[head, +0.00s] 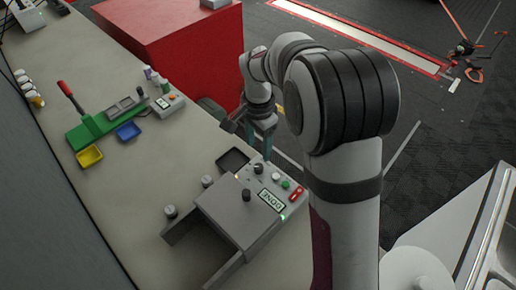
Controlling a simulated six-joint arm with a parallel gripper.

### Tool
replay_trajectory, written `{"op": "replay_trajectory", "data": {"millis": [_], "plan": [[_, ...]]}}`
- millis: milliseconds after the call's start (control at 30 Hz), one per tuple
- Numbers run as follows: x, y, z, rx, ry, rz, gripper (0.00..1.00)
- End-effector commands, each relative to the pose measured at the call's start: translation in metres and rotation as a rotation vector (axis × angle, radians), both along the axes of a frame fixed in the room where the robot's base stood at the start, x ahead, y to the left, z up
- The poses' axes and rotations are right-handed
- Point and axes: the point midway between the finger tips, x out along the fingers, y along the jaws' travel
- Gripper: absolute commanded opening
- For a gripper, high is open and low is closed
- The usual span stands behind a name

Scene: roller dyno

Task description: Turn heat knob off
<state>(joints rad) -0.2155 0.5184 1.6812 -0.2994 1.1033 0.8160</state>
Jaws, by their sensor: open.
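A grey control box (232,215) sits on the bench at the lower middle. It carries a black knob (246,195) on its top and another dark knob (258,168) near its far corner. I cannot tell which one is the heat knob, nor read their settings. A small display (271,200) on the box seems to read DONE, upside down. My gripper (262,142) has teal fingers and is open, above and beyond the far corner of the box. It is apart from both knobs, and its fingertips are partly hard to make out.
White and green buttons and a red switch (297,193) sit beside the knobs. A dark tray (232,160) lies beyond the box. A green lever press (100,124), yellow tray (89,156) and blue tray (128,131) stand at left. A red cabinet (178,45) is behind.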

Motion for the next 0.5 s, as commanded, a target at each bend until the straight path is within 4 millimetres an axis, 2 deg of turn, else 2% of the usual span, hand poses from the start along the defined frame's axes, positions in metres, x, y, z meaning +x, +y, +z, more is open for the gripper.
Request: {"op": "replay_trajectory", "data": {"millis": [100, 200, 333, 500], "plan": [[-0.002, 0.0, -0.036, -0.001, 0.006, 0.0, 0.63], [-0.001, 0.0, -0.059, -0.001, 0.004, 0.0, 0.63], [-0.001, 0.0, -0.078, 0.0, 0.002, 0.0, 0.63], [-0.001, 0.0, -0.087, 0.0, 0.0, 0.0, 0.63]]}}
